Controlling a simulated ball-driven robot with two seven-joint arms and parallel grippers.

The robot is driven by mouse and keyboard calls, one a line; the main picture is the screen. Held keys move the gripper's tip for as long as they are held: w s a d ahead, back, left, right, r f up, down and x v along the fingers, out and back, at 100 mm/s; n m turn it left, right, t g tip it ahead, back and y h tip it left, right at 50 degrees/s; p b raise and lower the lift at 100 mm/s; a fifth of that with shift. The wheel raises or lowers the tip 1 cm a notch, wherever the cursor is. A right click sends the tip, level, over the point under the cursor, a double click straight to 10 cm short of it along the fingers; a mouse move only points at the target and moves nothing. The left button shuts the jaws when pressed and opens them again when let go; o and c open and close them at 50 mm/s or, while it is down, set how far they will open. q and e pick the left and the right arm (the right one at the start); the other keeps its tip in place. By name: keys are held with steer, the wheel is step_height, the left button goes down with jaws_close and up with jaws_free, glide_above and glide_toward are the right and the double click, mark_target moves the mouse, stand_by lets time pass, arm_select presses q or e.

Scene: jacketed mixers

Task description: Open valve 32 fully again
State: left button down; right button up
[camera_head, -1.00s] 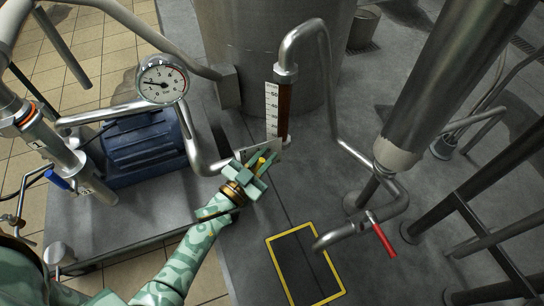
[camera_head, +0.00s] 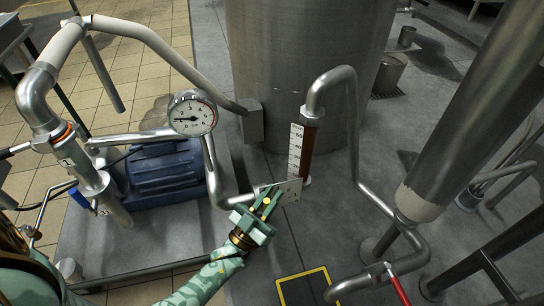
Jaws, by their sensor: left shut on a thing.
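My left gripper (camera_head: 262,207) is at the lower end of a bent steel pipe, just left of a small grey plate (camera_head: 291,190). It is shut on a small yellow handle (camera_head: 266,201), mostly hidden between its green fingers. I cannot read a number there, so I cannot tell for sure that this is valve 32. The plate lies at the foot of a sight gauge (camera_head: 295,150) with a white scale and a brown-red column. My right gripper is not in view.
A round dial gauge (camera_head: 192,114) and a blue motor (camera_head: 163,173) stand left of the gripper. A blue valve lever (camera_head: 78,197) is at the far left, a red one (camera_head: 400,291) at the lower right. A large steel tank (camera_head: 305,65) stands behind.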

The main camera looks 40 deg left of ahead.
arm_select(q)
steer(key=shift+f, duration=0.15)
steer(key=c, duration=1.4)
jaws_free()
steer(key=shift+s, duration=0.1)
steer(key=shift+o, duration=0.2)
steer(key=v, duration=1.6)
steer(key=shift+s, duration=0.2)
